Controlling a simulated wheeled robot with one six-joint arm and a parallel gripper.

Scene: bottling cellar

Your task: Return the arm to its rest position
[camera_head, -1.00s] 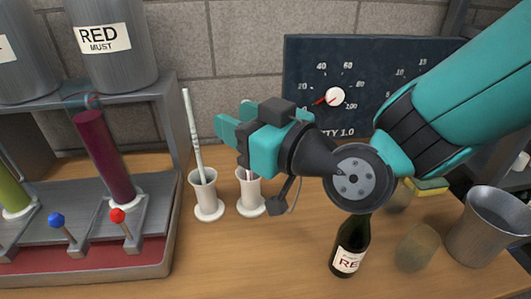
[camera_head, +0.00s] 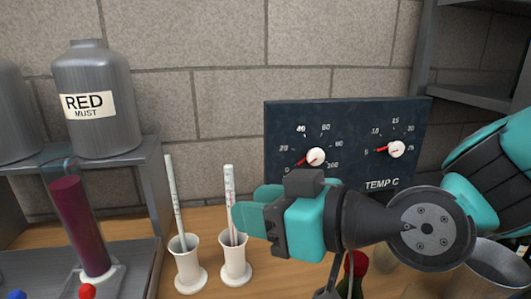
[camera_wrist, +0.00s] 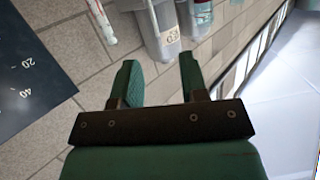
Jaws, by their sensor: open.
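My gripper (camera_head: 254,206) points left in the head view, in front of the lower left of the dial panel (camera_head: 350,122). Its jaws are apart. In the wrist view my gripper (camera_wrist: 157,72) also shows open, with nothing between its two green fingers. My arm comes in from the right. In the head view, one fingertip shows close beside the thermometer-like stick (camera_head: 229,190) in the right white cup (camera_head: 235,262); I cannot tell whether they touch.
A second stick (camera_head: 173,195) stands in the left white cup (camera_head: 189,268). A red tube (camera_head: 80,228) and a RED MUST tank (camera_head: 95,100) are at left. My arm partly hides a red-topped bottle (camera_head: 357,264). A metal bucket (camera_head: 498,262) stands at right.

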